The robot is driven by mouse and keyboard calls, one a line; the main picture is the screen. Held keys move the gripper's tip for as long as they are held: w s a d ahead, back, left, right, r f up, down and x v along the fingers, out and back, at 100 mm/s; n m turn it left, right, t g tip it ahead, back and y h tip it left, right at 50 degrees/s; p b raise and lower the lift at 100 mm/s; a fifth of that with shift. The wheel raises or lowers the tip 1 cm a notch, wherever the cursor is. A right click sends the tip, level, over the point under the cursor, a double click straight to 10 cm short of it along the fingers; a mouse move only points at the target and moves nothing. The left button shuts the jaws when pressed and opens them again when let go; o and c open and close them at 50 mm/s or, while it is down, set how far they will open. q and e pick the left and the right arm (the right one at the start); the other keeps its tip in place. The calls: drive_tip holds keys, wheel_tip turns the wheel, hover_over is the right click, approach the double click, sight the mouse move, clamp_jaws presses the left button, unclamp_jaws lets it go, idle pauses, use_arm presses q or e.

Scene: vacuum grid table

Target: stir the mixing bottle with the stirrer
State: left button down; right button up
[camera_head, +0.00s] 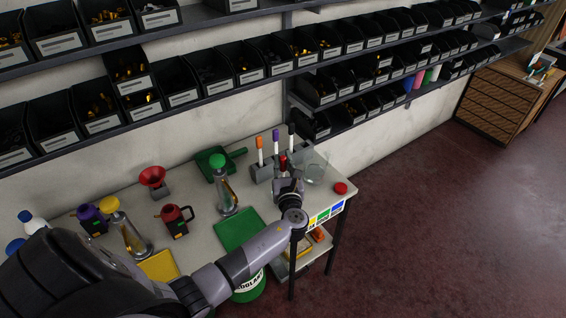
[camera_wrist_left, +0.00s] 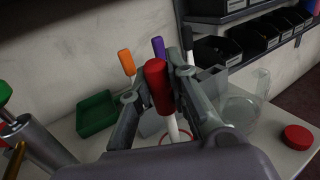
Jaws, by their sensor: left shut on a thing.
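My left gripper (camera_head: 289,180) is shut on the red handle of a stirrer (camera_head: 283,162). In the left wrist view, the red handle (camera_wrist_left: 158,86) is between the fingers (camera_wrist_left: 160,92) and a white shaft runs down from it. The shaft's lower end is hidden. A thin red ring shows by the shaft. A clear glass container (camera_head: 316,172), likely the mixing bottle, stands right of the gripper; it also shows in the left wrist view (camera_wrist_left: 241,112). A round red lid (camera_head: 340,188) lies right of it. My right gripper is not in view.
Shelves of black bins (camera_head: 240,62) run above the table.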

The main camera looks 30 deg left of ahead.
use_arm(q)
drive_tip(key=shift+r+p, duration=5.5)
drive_tip(key=shift+r, duration=0.65)
drive_tip(key=shift+r+p, duration=0.35)
drive_tip(key=shift+r, duration=1.6)
drive_tip(key=shift+s+f, duration=0.1)
